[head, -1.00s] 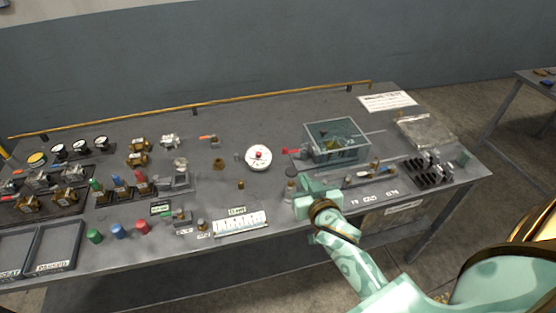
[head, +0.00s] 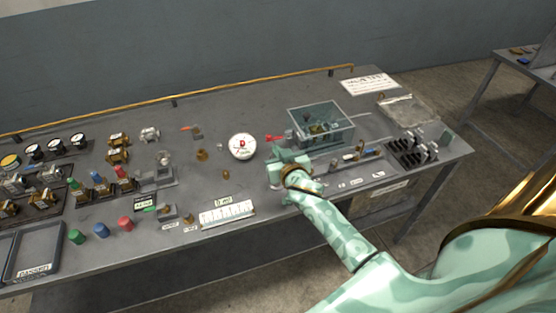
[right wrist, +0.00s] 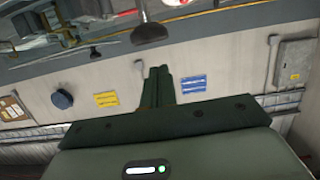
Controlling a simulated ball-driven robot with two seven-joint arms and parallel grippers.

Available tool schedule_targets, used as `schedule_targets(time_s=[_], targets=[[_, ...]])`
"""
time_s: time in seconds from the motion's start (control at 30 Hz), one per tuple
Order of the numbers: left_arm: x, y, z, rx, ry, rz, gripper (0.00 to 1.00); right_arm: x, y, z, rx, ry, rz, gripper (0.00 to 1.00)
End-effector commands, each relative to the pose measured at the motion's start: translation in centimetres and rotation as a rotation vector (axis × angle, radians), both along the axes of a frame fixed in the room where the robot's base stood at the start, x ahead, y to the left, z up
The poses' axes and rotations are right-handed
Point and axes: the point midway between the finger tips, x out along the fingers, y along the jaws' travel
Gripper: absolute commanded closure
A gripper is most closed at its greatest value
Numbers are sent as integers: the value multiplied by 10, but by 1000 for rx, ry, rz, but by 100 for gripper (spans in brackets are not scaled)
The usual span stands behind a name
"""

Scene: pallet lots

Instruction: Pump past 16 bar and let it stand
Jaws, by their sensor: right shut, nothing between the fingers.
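A white round dial gauge (head: 242,147) with a red mark stands mid-bench; its reading is too small to tell. Right of it is a small red handle (head: 275,138) beside a clear-walled box (head: 320,128) with brass parts inside. My right gripper (head: 280,160) is just in front of the red handle and the box, over the bench. Its fingers are shut and empty, and show pressed together in the right wrist view (right wrist: 158,86). A dark knob on a rod (right wrist: 148,31) shows beyond the fingers there, apart from them. My left gripper is out of view.
Small gauges, brass fittings and colored caps (head: 101,230) crowd the left of the bench. A white scale strip (head: 227,213) lies near the front edge. A black rack (head: 412,152) stands at the right. A yellow rail (head: 230,91) runs along the back; the rear middle is clear.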

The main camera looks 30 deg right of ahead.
Motion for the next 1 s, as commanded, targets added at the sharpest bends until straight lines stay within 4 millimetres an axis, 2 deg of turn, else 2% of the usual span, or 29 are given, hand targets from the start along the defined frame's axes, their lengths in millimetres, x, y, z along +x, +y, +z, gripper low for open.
schedule_targets(time_s=[0.03, 0.2, 0.63, 0.87, 1.0], targets=[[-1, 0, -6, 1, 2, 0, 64, 0, 0, -10, 0, 1, 0, 100], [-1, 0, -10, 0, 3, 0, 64, 0, 0, -21, 2, -1, 0, 100], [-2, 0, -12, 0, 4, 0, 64, 0, 0, -25, 2, -2, 0, 100], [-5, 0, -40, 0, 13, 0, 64, -1, 0, -60, 3, 0, -2, 100], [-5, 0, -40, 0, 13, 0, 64, -1, 0, -61, 1, 1, 0, 100]])
